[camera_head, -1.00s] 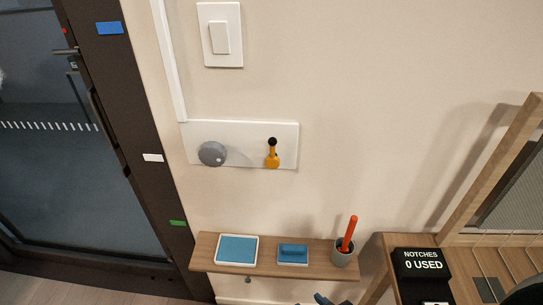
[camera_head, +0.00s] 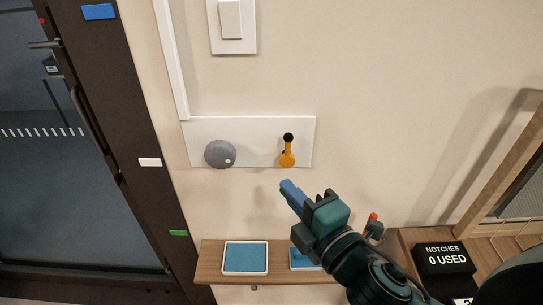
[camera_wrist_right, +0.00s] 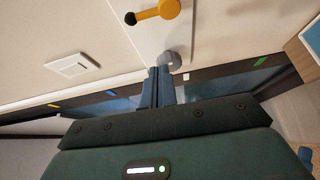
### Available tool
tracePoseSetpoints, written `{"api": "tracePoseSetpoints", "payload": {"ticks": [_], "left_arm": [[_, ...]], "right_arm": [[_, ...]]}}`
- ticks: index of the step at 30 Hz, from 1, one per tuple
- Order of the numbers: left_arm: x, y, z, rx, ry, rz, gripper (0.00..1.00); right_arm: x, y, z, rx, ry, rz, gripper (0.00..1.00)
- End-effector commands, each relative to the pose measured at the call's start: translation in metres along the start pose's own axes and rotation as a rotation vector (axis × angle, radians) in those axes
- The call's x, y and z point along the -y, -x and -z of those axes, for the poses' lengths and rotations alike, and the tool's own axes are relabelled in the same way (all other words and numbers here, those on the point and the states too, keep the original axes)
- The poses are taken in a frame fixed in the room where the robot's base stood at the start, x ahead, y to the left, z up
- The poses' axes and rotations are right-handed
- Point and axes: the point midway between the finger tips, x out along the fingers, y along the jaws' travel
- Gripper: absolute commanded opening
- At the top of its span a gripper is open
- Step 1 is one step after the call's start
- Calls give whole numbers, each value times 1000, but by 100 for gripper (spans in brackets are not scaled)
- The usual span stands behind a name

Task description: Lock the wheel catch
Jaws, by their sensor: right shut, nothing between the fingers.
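A white wall plate (camera_head: 250,128) carries a round grey knob (camera_head: 220,154) at its left and an orange lever with a black tip (camera_head: 287,152) at its right. The lever's black tip points up. My right gripper (camera_head: 288,188) is below and in front of the lever, apart from it, with its blue fingers shut and empty. In the right wrist view, the shut fingers (camera_wrist_right: 157,75) point toward the grey knob (camera_wrist_right: 170,60), and the orange lever (camera_wrist_right: 155,11) shows at the top. My left gripper is not in view.
A wooden shelf (camera_head: 212,264) below holds a blue-topped tray (camera_head: 245,258) and a second blue item (camera_head: 303,260), partly hidden by my right arm. A black "NOTCHES 0 USED" display (camera_head: 443,258) stands at right. A light switch (camera_head: 231,20) is above the plate; a dark-framed door is at left.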

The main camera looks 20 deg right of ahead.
Motion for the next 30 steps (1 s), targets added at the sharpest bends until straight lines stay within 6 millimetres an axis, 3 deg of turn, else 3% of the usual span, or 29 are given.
{"api": "tracePoseSetpoints", "payload": {"ticks": [14, 20, 30], "left_arm": [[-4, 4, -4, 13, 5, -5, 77], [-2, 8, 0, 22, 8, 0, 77], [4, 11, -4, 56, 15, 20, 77]], "right_arm": [[-6, -5, 0, 1, 21, -13, 0], [-8, -34, 0, 1, 21, -16, 0], [-8, -103, -1, 0, 21, -13, 0]]}}
